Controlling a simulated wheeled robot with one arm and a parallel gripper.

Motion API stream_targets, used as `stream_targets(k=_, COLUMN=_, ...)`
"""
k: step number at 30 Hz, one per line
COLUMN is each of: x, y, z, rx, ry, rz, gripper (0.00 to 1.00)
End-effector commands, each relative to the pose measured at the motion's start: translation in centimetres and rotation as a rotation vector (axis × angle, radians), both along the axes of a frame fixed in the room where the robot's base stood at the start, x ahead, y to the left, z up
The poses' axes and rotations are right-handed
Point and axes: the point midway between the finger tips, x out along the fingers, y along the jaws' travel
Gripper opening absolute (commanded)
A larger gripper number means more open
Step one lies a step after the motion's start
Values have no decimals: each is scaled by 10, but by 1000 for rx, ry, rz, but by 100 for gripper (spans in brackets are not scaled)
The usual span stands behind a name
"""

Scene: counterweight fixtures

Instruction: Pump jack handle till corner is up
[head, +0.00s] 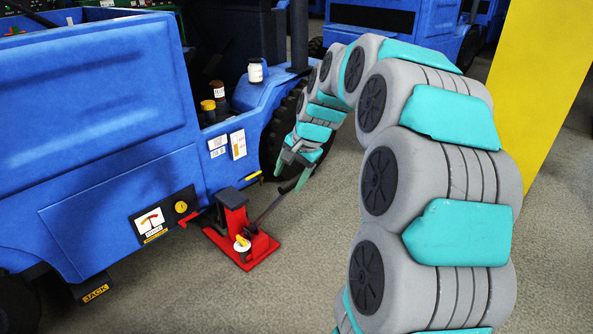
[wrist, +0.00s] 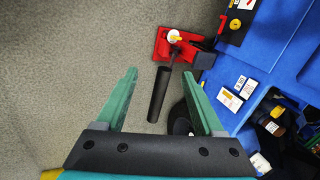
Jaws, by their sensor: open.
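A red floor jack (head: 241,246) stands on the floor beside the blue vehicle (head: 100,110); it also shows in the wrist view (wrist: 178,48). Its dark handle (head: 277,200) slants up to the right from the jack. In the wrist view the handle's black grip (wrist: 159,95) lies between the two green fingers of my gripper (wrist: 166,80), with a gap on both sides. My gripper (head: 296,163) is open near the handle's upper end in the head view. I cannot tell whether it touches the handle.
A gauge panel (head: 152,224) with a yellow knob (head: 181,207) is on the vehicle's side, left of the jack. A JACK label (head: 96,293) is low at left. Bottles (head: 255,71) stand on the vehicle's ledge. A yellow pillar (head: 545,80) is at right. Open floor (head: 270,295) lies in front.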

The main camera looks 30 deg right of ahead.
Motion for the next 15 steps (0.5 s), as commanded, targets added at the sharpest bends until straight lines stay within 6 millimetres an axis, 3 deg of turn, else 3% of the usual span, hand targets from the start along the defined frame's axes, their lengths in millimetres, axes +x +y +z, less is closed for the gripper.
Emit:
stream_targets(k=3, x=19, y=-26, z=-4, rx=23, ry=-22, rz=-89, gripper=70)
stream_targets(k=6, x=26, y=-37, z=-4, rx=31, ry=-33, rz=-123, gripper=70)
stream_targets(k=15, x=31, y=-36, z=-15, rx=33, ry=-34, rz=-130, gripper=70)
